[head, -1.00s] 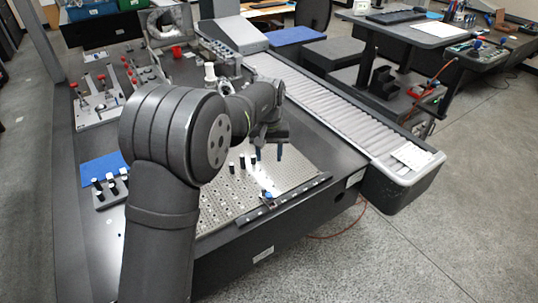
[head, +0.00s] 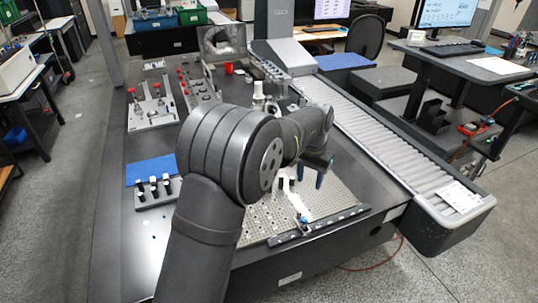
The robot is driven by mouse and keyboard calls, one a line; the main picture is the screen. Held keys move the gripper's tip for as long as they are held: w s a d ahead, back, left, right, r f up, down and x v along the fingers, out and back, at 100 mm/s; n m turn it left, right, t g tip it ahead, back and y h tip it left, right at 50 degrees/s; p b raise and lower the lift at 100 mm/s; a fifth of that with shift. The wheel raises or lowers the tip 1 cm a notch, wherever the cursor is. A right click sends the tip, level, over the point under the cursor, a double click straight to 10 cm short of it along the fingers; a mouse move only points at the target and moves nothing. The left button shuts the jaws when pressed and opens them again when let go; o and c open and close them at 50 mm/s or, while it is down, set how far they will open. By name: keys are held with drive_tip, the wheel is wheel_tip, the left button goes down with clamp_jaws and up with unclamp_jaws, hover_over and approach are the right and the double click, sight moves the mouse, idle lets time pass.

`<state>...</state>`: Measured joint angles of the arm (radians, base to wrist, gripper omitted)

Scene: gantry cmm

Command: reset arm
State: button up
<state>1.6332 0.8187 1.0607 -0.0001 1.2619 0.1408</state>
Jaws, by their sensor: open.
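My gripper (head: 310,172) shows at the end of my arm, above the perforated metal plate (head: 258,224) on the dark table. Its fingers point down and are apart, with nothing seen between them. My arm's large dark joint hides part of the plate and the table behind it. A small black-and-white post (head: 284,184) stands on the plate to the left of the fingers. A small blue-topped part (head: 303,221) sits near the plate's front edge.
A blue mat (head: 150,167) and a holder with several black-topped pieces (head: 154,192) lie at left. A fixture with red knobs (head: 153,103) stands behind. A roller conveyor (head: 390,140) runs along the right.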

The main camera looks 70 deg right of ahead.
drive_tip(key=shift+n, duration=0.3)
wheel_tip(320, 180, down, 5)
drive_tip(key=n, duration=0.8)
drive_tip(key=shift+r, duration=0.2)
idle(0.4)
